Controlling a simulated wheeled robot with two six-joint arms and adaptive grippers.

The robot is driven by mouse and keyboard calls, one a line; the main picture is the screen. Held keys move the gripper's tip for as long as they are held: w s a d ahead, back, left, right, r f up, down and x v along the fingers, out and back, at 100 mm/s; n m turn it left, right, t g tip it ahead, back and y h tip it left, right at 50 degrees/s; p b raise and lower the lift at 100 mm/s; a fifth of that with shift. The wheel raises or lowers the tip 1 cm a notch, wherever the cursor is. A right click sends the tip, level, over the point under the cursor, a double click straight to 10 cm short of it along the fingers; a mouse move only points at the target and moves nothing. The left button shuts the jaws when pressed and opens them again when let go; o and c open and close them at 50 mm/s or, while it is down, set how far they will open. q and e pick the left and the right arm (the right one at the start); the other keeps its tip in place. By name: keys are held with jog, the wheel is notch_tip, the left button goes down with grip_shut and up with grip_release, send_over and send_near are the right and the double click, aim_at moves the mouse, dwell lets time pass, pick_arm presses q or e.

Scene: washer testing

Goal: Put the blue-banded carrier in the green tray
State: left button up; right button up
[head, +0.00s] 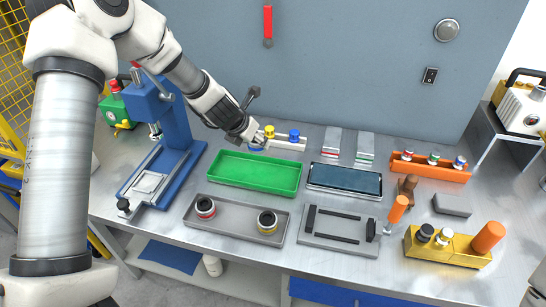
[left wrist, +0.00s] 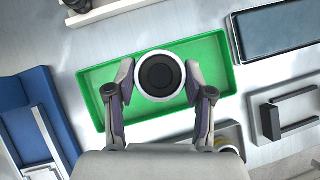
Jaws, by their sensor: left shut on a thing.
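My left gripper (head: 257,139) is shut on the blue-banded carrier (head: 256,148), of which only a small blue part shows in the head view. In the left wrist view, the carrier (left wrist: 160,76) is a pale ring with a black centre, held between the two fingers of my left gripper (left wrist: 160,80). The green tray (head: 255,174) is a shallow rectangle on the bench. In the left wrist view the carrier overlaps the green tray (left wrist: 98,98); in the head view it appears above the tray's back edge. My right gripper is not in view.
A grey tray (head: 236,221) in front holds a red-banded carrier (head: 205,207) and a yellow-banded carrier (head: 267,221). A blue press (head: 172,110) stands left of the green tray, a dark-topped tray (head: 345,180) right. A pale rack (head: 285,144) with yellow and blue knobs stands behind.

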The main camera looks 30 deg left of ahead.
pick_arm(q)
jog(key=f+b, duration=0.1)
jog(key=s+f+b, duration=0.1)
jog(key=f+b, duration=0.1)
jog(key=s+f+b, duration=0.1)
jog(key=f+b, duration=0.1)
jog(key=shift+s, duration=0.2)
jog(key=f+b, duration=0.1)
jog(key=f, duration=0.1)
jog(key=w+f+b, duration=0.1)
jog(key=f+b, duration=0.1)
jog(key=shift+f, duration=0.25)
jog(key=shift+s+r, duration=0.2)
jog(key=shift+r, duration=0.1)
jog(key=shift+f, duration=0.3)
jog(key=o, duration=1.4)
jog(key=shift+w+r, duration=0.1)
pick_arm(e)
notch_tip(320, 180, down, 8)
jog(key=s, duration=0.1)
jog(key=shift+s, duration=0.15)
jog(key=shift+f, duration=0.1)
